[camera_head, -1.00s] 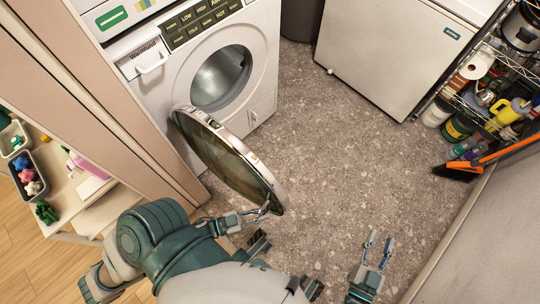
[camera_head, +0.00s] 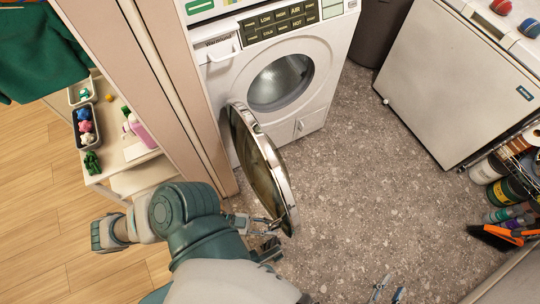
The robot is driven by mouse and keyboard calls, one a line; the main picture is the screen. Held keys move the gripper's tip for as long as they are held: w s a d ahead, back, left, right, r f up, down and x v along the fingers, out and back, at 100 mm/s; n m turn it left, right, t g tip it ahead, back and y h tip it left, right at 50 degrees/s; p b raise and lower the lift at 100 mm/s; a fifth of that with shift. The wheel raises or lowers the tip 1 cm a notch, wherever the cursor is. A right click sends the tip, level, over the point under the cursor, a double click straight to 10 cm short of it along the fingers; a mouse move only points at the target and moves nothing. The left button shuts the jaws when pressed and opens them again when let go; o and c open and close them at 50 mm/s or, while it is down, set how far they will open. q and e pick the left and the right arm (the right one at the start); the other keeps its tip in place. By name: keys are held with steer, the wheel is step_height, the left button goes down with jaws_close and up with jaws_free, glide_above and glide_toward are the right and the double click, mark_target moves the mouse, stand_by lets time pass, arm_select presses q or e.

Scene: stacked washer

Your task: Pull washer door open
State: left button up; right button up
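The white washer (camera_head: 318,92) stands at the top centre, its drum opening (camera_head: 282,80) uncovered. Its round door (camera_head: 262,170), with a silver rim and dark glass, is swung well out from the front, hinged on the left. My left gripper (camera_head: 272,226) is at the door's free lower end, close against the rim. The door and arm partly hide its fingers, so I cannot tell whether they grip it. My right gripper (camera_head: 386,292) shows only its fingertips at the bottom edge. They are apart with nothing between them, away from the door.
A wooden panel (camera_head: 165,100) stands left of the washer, beside a small shelf (camera_head: 122,155) with toys. A white chest appliance (camera_head: 455,80) and a rack of bottles (camera_head: 505,190) are at right. The speckled floor (camera_head: 370,190) between is clear.

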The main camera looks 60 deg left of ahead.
arm_select(q)
steer(key=v, duration=1.2)
steer(key=shift+a+f, duration=0.1)
